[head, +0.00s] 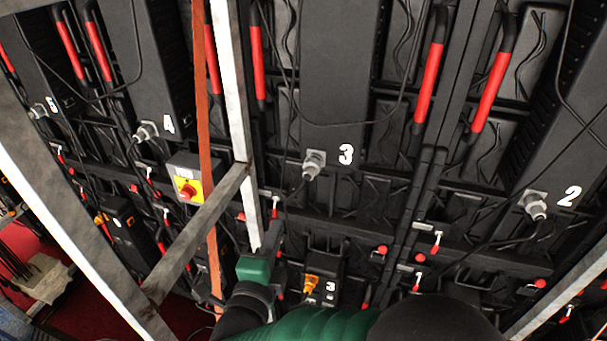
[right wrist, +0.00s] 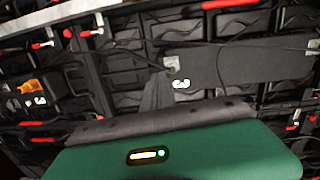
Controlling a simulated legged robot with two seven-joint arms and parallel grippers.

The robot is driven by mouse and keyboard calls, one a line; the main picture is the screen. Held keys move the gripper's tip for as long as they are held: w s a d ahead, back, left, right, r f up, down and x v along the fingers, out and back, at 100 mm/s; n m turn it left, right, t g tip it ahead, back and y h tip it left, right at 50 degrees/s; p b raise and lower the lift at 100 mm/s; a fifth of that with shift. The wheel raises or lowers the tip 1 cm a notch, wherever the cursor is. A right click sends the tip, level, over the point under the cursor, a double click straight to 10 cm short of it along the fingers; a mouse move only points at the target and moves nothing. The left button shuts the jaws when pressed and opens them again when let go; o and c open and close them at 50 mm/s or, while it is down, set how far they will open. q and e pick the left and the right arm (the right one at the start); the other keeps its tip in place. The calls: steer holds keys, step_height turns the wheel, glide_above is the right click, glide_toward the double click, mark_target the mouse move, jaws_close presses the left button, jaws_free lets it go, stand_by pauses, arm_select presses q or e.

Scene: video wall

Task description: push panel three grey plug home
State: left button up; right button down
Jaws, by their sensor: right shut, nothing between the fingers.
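The grey plug of panel three (head: 314,163) sits at the lower end of the dark panel box, left of the white number 3. A cable hangs from it. It also shows in the right wrist view (right wrist: 171,65), just beyond the fingertips. I cannot tell how deep it sits in its socket. My right gripper (head: 270,236), with a green body and dark fingers, is below and left of the plug in the head view. Its fingers are shut and empty, and look apart from the plug. They show in the right wrist view (right wrist: 157,93). My left gripper is not in view.
A white metal upright (head: 232,90) and an orange strap (head: 207,150) stand just left of the gripper. A slanting brace (head: 195,235) joins the upright. An orange connector (head: 312,283) sits below the plug. Grey plugs on panels 4 (head: 145,131) and 2 (head: 536,205) flank it.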

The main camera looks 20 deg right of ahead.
steer(key=shift+s+d+r+m+h, duration=0.1)
steer(key=shift+s+r+m+h, duration=0.4)
steer(key=shift+s, duration=0.1)
steer(key=shift+s+r+m+h, duration=0.35)
steer(key=shift+s+m+h, duration=0.05)
steer(key=shift+s+m, duration=0.15)
steer(key=shift+d, duration=0.1)
steer(key=p, duration=0.7)
glide_toward(306, 179)
steer(key=x, duration=0.6)
steer(key=shift+w+r, duration=0.1)
steer(key=shift+w, duration=0.1)
steer(key=shift+w+d, duration=0.25)
steer(key=shift+d, duration=0.05)
